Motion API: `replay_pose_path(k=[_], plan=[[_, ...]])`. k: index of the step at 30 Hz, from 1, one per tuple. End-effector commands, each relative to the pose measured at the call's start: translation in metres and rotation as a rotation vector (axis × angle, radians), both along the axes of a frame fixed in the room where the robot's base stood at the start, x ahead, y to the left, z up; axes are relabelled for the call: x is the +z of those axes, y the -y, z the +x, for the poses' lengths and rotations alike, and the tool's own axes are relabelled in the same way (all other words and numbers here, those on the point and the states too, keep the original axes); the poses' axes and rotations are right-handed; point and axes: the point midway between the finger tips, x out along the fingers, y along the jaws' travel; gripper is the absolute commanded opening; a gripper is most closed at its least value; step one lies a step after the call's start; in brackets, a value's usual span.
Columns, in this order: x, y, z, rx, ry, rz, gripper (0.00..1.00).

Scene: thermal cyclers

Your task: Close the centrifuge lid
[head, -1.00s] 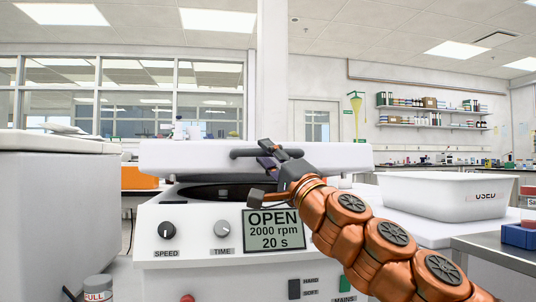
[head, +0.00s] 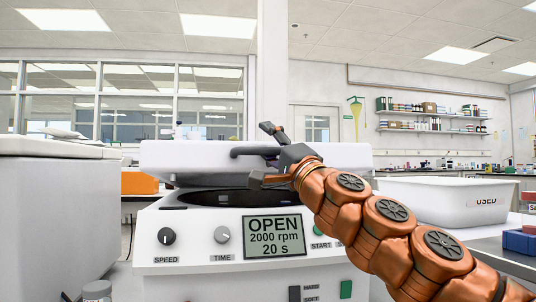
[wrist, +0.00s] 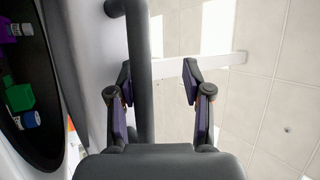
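The centrifuge (head: 185,222) has a white body, and its display (head: 274,235) reads OPEN, 2000 rpm, 20 s. Its white lid (head: 190,157) is raised above the dark bowl (head: 195,197), with a gap between them. A dark bar handle (head: 245,151) runs along the lid's front. My gripper (head: 264,155) is open at the right part of the handle. In the wrist view, the handle (wrist: 138,60) passes between the open fingers of my gripper (wrist: 158,88), closer to the left finger. Contact cannot be told. Colored tubes (wrist: 20,97) show inside the bowl.
A large white box-shaped unit (head: 50,215) stands close on the left. A white USED bin (head: 445,205) is at the right, with a blue rack (head: 520,243) near it. An orange box (head: 139,182) is behind on the left. A capped bottle (head: 97,290) stands in front.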

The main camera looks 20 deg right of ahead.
Motion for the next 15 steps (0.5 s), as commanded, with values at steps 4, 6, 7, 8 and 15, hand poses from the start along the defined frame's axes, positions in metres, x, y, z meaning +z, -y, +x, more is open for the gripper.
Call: replay_pose_path(k=[4,6,7,8,15], plan=[[0.018,0.0,-0.002,-0.004,0.004,-0.003,0.43],[0.026,0.002,-0.002,-0.006,0.004,0.0,0.43],[0.03,0.002,-0.002,-0.007,0.006,-0.001,0.43],[0.034,0.002,-0.003,-0.007,0.007,-0.001,0.43],[0.055,0.002,-0.002,-0.005,0.005,0.0,0.43]])
